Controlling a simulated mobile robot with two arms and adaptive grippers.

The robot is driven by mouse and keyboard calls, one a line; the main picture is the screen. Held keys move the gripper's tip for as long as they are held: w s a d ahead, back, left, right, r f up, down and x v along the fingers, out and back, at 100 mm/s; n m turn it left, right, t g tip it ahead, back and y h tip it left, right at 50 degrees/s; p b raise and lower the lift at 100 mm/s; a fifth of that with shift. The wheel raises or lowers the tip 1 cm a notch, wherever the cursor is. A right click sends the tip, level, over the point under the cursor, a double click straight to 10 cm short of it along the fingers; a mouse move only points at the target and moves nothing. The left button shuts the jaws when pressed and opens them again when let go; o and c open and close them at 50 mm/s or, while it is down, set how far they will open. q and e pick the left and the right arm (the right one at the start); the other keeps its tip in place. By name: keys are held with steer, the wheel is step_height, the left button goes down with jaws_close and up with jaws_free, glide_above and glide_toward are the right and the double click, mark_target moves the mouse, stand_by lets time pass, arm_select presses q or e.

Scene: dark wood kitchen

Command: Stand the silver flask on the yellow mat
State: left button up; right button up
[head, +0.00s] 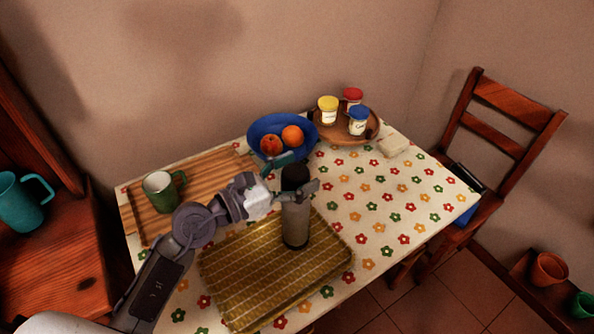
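The silver flask (296,222) has a black cap and is upright over the yellow mat (232,265). Its base appears to rest on the mat, near the back right part. The mat is woven, with a raised-looking rim, on the table's front side. My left gripper (296,174) reaches in from the left around the flask's upper part, one finger in front of it and one behind the cap. Whether the fingers press on the flask is not clear, as the cap hides part of the far finger. My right gripper is not in view.
A green mug (160,190) stands on a wooden board (210,172) at left. The right side is clear. A chair (500,120) is beyond.

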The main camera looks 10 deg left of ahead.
arm_select(q)
steer(key=shift+r, duration=0.25)
steer(key=b+v, duration=0.4)
steer(key=v, duration=0.8)
